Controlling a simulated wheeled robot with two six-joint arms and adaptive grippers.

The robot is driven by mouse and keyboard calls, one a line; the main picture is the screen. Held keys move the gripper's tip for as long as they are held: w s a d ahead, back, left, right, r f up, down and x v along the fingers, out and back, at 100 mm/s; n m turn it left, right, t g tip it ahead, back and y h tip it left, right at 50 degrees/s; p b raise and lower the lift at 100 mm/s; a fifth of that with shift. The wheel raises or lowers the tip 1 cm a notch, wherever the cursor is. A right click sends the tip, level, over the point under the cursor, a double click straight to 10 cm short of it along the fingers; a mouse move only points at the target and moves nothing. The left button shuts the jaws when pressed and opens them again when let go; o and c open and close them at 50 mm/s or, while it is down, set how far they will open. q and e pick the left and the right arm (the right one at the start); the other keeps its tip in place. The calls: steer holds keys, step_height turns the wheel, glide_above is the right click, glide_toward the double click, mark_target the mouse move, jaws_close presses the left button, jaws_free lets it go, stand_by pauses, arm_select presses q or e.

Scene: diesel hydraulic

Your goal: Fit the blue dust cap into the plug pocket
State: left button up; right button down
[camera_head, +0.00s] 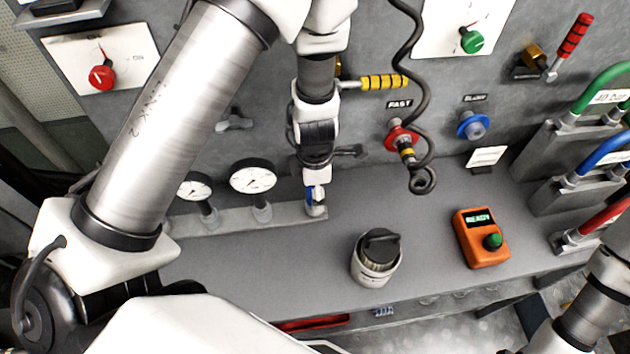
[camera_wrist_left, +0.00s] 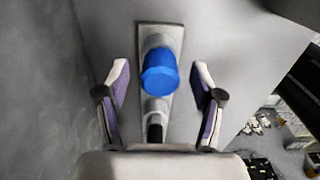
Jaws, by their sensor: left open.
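The blue dust cap (camera_wrist_left: 159,70) stands on a small light grey fitting on a narrow grey strip in the left wrist view. My left gripper (camera_wrist_left: 160,78) is open, with one finger on each side of the cap and a gap visible on both sides. In the head view the left gripper (camera_head: 316,190) points down at the right end of the gauge rail, and only a little blue shows there. A second fitting with a dark part (camera_wrist_left: 154,128) sits nearer the wrist. I cannot identify the plug pocket for certain. My right gripper is out of view.
Two gauges (camera_head: 253,177) stand on the rail (camera_head: 240,222) left of the gripper. A dark-lidded canister (camera_head: 376,260) and an orange READY box (camera_head: 481,238) stand on the bench. A coiled black hose (camera_head: 423,180) hangs by the red FAST coupling. Bare bench lies between rail and canister.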

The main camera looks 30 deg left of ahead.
arm_select(q)
step_height(320, 180, up, 12)
steer(key=shift+f, duration=0.15)
